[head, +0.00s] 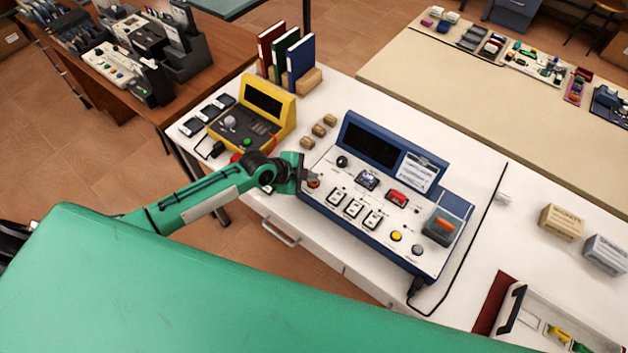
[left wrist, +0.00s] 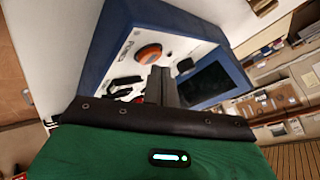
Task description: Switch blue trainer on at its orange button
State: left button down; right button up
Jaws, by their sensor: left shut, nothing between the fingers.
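The blue trainer (head: 385,190) stands on the white bench, a blue case with a white sloping panel and a dark display (head: 369,145). Its round orange button (head: 314,183) is at the panel's left end, partly beside my fingertips. In the left wrist view the orange button (left wrist: 148,53) shows clearly, just beyond the fingertips. My left gripper (head: 309,175) is shut and empty, right by the button; I cannot tell whether it touches. In the left wrist view its dark fingers (left wrist: 160,78) are together. My right gripper is out of view.
A yellow device (head: 262,110) stands left of the trainer, with small wooden blocks (head: 318,130) between them. The trainer also carries knobs, switches, a red part (head: 397,197) and an orange-topped block (head: 443,228). A black cable runs at its right. Boxes (head: 562,222) stand farther right.

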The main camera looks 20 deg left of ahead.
aim_at(310, 183)
pick_arm(q)
jog(key=shift+f+b, duration=0.3)
jog(key=shift+f, duration=0.2)
dwell(0.3)
jog(key=shift+r+p, duration=0.35)
jog(key=shift+r, duration=0.2)
notch_tip(310, 183, up, 6)
jog(key=p, duration=0.4)
jog(key=shift+p, duration=0.35)
